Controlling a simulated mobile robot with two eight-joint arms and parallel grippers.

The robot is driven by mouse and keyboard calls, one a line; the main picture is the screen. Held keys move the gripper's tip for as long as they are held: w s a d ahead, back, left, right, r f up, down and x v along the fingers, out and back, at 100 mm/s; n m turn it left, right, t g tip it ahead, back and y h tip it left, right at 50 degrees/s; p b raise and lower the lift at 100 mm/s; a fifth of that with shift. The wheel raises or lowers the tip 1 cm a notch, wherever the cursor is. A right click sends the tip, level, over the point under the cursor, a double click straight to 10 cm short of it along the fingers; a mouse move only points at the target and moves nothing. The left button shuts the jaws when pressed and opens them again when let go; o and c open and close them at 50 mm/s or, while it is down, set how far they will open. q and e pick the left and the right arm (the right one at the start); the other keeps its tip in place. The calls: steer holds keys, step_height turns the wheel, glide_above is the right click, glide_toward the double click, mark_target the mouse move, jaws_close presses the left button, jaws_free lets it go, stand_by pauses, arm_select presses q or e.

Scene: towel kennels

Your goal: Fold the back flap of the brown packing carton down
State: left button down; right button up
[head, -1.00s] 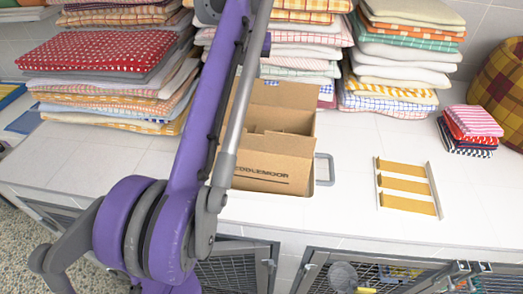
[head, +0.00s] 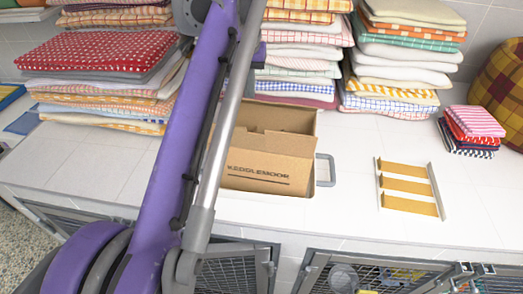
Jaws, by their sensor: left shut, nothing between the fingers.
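The brown packing carton (head: 262,176) stands upright on the white tiled counter, its printed front facing me. Its top is at least partly open. A brown panel at its rear (head: 288,118) shows low above the opening; I cannot tell how much of it is the back flap and how much the back wall. My left arm crosses in front and hides the carton's left side. My left gripper (head: 259,54) is mostly hidden behind that arm, with only a small purple part showing above the carton's rear; its fingers are shut and empty. My right gripper is not in view.
Tall stacks of folded towels (head: 395,60) stand behind the carton, close to its rear. A grey handle (head: 325,170) is beside its right side.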

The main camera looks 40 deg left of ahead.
mark_target(249, 101)
arm_select(q)
steer(key=shift+f+b, duration=1.05)
steer(key=shift+f, duration=1.2)
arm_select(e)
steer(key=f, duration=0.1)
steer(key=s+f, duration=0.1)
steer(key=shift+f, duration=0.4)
arm_select(q)
steer(key=shift+r, duration=0.1)
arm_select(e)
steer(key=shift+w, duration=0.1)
arm_select(q)
step_height(249, 101, up, 6)
steer(key=p, duration=0.4)
steer(key=shift+w+r, duration=0.1)
steer(key=shift+r+p, duration=0.85)
steer(key=shift+r, duration=0.1)
steer(key=shift+w+f, duration=0.1)
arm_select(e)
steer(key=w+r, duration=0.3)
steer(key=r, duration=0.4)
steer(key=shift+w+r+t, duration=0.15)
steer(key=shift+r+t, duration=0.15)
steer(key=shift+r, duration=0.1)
arm_select(q)
steer(key=shift+s, duration=0.25)
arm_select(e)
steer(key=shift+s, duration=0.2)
